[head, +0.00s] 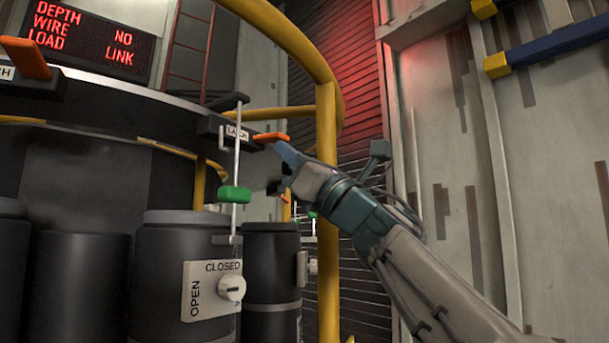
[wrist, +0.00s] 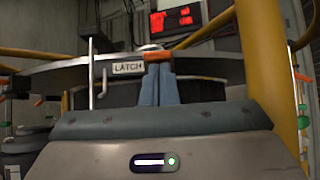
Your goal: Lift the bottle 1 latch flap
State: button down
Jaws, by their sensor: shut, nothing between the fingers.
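An orange latch flap (head: 270,137) sticks out to the right from a dark block with a LATCH label (head: 237,133) on the ring's edge. It looks about level. My gripper (head: 281,147) is shut and empty, its blue fingertips just below the flap's outer end. In the wrist view the fingers (wrist: 158,84) point at the flap (wrist: 159,54), their tips at or just under it; I cannot tell if they touch. A dark bottle (head: 160,255) stands below, with an OPEN/CLOSED plate and a white knob (head: 232,288). No bottle number is readable.
A yellow rail post (head: 327,200) stands close beside my wrist. A thin rod with a green grip (head: 234,194) hangs left of the flap. Another orange flap (head: 26,57) is at upper left. A red-lettered display (head: 90,38) reads NO LINK.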

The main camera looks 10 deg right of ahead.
jog(key=shift+r, duration=0.1)
jog(key=shift+s+a, duration=0.1)
jog(key=shift+a, duration=0.1)
jog(key=shift+d+f+b, duration=0.15)
jog(key=shift+f+b, duration=0.15)
jog(key=shift+f, duration=0.1)
jog(key=s+d+f+b, duration=0.4)
jog(key=s+d+b, duration=0.3)
jog(key=shift+f, duration=0.3)
dwell(0.5)
